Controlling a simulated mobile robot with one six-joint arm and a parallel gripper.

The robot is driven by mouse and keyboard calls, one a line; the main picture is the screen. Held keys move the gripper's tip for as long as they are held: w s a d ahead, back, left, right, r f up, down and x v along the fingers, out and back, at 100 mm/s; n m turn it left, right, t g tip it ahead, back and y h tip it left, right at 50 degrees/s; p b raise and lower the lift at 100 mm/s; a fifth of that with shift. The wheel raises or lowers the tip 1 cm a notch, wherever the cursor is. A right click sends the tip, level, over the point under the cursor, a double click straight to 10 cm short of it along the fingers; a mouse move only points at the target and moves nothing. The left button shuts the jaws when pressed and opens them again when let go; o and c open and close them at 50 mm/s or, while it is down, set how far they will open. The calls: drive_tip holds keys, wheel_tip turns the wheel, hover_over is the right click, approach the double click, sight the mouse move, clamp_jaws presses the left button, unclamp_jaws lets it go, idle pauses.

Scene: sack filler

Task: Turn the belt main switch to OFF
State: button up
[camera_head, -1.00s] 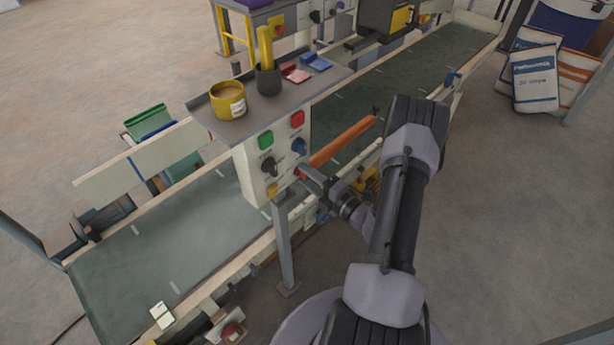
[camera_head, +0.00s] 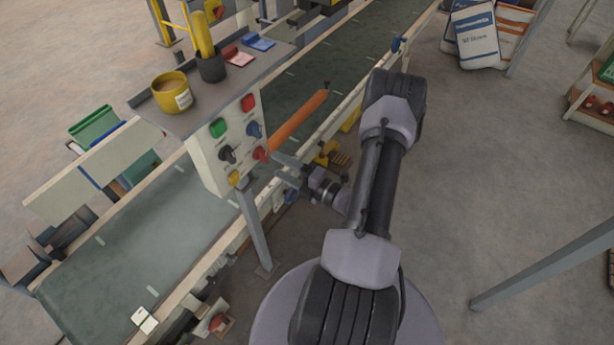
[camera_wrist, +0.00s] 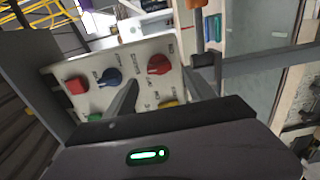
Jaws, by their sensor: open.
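The control panel (camera_head: 222,150) carries a green button (camera_head: 218,127), a red button (camera_head: 248,103), a black knob (camera_head: 227,154), a blue knob (camera_head: 254,129), a red knob (camera_head: 260,154) and a yellow control (camera_head: 234,178). The labels are too small to read, so I cannot tell which is marked as the belt main switch. My gripper (camera_head: 277,165) is open and empty, a short way right of the red knob. In the wrist view, the red knob (camera_wrist: 158,65) shows between my fingertips (camera_wrist: 160,77), apart from both. The blue knob (camera_wrist: 110,77) is left of it.
A shelf above the panel holds a yellow mug (camera_head: 172,92) and a dark cup (camera_head: 211,68). The conveyor belt (camera_head: 150,225) runs behind the panel. An orange bar (camera_head: 299,121) sticks out beside it. A panel leg (camera_head: 254,230) stands below. Open floor lies to the right.

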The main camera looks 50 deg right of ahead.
drive_tip(key=s+p, duration=0.1)
drive_tip(key=s, duration=1.1)
drive_tip(key=shift+d, duration=0.45)
